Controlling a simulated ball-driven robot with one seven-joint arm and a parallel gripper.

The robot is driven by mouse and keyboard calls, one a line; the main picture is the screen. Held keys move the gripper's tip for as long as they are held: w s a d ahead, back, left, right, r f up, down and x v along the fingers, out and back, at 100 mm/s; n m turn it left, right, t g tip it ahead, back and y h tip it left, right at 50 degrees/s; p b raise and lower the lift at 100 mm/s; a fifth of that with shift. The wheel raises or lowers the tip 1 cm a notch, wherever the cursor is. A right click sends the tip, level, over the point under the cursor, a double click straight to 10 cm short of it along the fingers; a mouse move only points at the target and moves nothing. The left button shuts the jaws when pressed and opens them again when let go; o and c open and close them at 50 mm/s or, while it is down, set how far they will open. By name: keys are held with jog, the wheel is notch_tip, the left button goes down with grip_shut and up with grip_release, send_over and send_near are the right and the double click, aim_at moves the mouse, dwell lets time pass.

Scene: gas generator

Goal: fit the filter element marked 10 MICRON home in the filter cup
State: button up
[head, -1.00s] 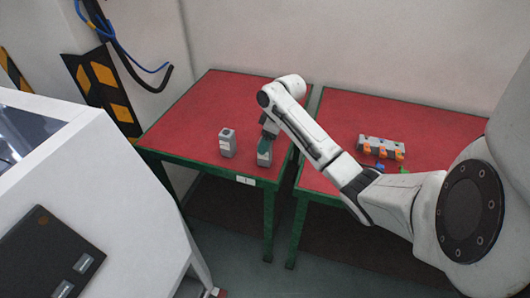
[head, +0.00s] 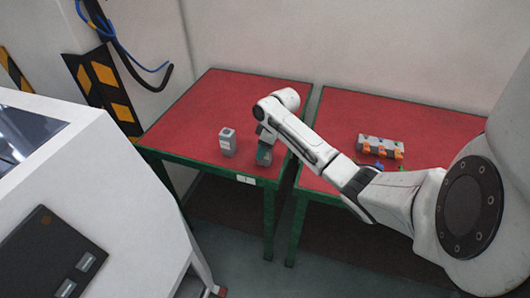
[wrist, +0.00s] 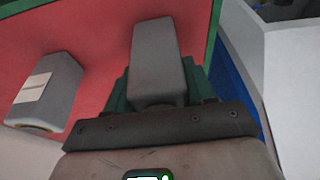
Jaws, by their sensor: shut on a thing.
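My gripper (head: 264,154) is over the front right part of the left red table. In the wrist view its green fingers (wrist: 120,92) are shut around a grey boxy piece (wrist: 158,58). Whether that piece touches the table cannot be told. A second grey boxy piece with a pale label (head: 228,142) stands upright on the table, apart and to the left of my gripper. It also shows at the left of the wrist view (wrist: 46,92). The label print is too small to read, so I cannot tell which piece is the 10 MICRON element or the filter cup.
The left red table (head: 205,105) is otherwise mostly clear. A grey block with orange parts (head: 381,147) sits on the right red table (head: 425,125), with small blue and green things near it. A white machine (head: 110,190) stands at the left.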

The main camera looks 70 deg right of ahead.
jog(key=c, duration=0.4)
jog(key=shift+o, duration=0.2)
jog(key=shift+r, duration=0.15)
